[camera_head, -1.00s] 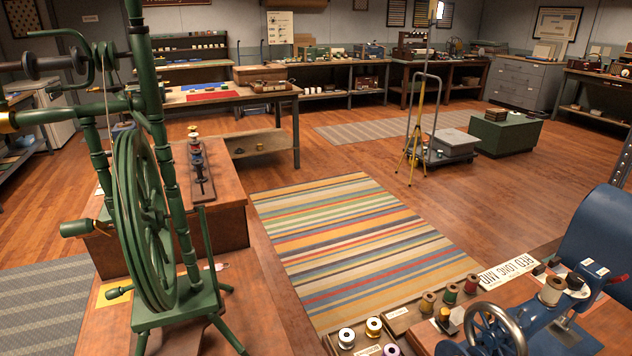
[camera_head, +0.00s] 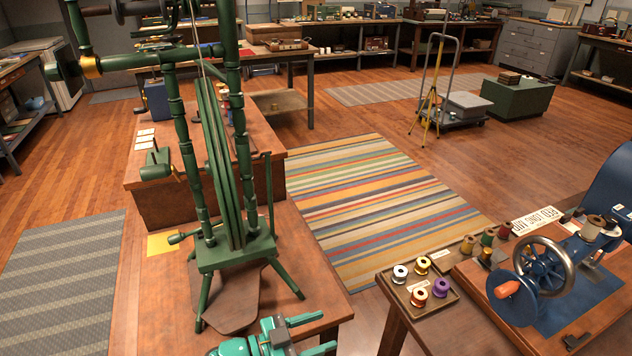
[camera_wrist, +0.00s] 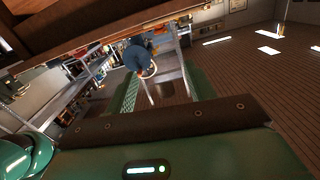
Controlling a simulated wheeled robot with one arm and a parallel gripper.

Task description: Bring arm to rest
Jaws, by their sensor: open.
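My gripper (camera_head: 325,332) is teal and shows at the bottom edge of the head view. Its two fingers are apart, point to the right and hold nothing. It is close to the front of the wooden table (camera_head: 110,310) that bears a green spinning wheel (camera_head: 222,170). In the head view the gripper appears below and right of the wheel's feet; its height over the table is hard to tell. In the wrist view the two green fingers (camera_wrist: 165,85) stand apart, with a blue machine far off between them. Most of my arm is hidden.
At the right, a table holds a blue hand-cranked machine (camera_head: 600,210) and a tray (camera_head: 453,298) of several thread spools. A striped rug (camera_head: 370,200) lies on open floor between the tables. A trolley (camera_head: 455,117) and a green chest (camera_head: 520,100) stand farther back.

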